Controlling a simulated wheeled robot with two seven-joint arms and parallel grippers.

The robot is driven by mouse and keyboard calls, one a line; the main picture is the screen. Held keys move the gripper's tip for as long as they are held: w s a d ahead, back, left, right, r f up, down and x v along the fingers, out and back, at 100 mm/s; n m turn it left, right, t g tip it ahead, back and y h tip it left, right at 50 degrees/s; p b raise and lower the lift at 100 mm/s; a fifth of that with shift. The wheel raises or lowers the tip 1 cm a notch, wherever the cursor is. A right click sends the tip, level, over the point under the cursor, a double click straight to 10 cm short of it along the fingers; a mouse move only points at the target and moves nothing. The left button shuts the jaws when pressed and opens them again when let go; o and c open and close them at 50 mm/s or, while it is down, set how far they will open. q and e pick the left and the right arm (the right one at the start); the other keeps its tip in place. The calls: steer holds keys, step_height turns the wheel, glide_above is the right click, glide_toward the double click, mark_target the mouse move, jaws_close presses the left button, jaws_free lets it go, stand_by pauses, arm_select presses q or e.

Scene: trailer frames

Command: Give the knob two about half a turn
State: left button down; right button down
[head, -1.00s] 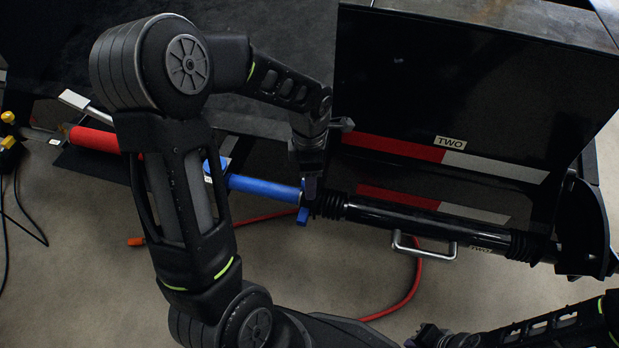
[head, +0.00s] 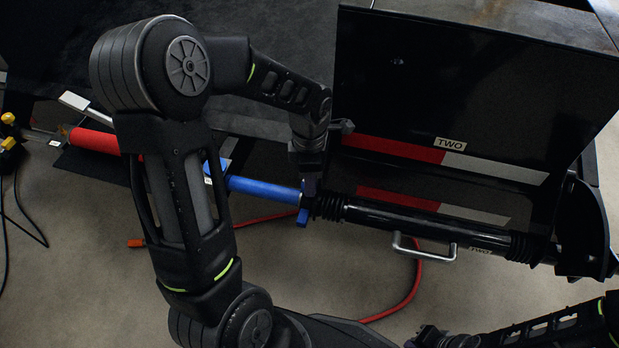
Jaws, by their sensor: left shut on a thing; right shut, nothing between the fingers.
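My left arm reaches across the middle, and my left gripper (head: 309,188) points down at the joint between a blue rod and a black tube. It is shut on a small blue knob (head: 303,216) there, of which only the lower part shows; the fingertips are partly hidden. The black tube (head: 420,227) has ribbed sleeves near both ends and a label reading TWO. A second TWO label (head: 450,143) is on the black panel above. My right gripper (head: 428,338) is at the bottom edge, partly cut off, shut and empty, away from the knob.
A metal handle (head: 424,248) hangs below the tube. A red sleeve (head: 94,140) lies at the left, the blue rod (head: 262,188) in the middle. A red hose (head: 407,295) crosses the floor. Black cables (head: 18,200) hang far left. The floor below the tube is mostly clear.

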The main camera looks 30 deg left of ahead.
arm_select(q)
steer(key=m+p, duration=0.1)
steer(key=m, duration=0.1)
steer(key=shift+r+m, duration=0.15)
steer(key=shift+m, duration=1.15)
steer(key=c, duration=1)
jaws_free()
steer(key=shift+o, duration=0.2)
step_height(320, 180, up, 7)
steer(key=shift+f+p, duration=0.2)
steer(key=shift+p, duration=0.95)
steer(key=shift+r, duration=0.5)
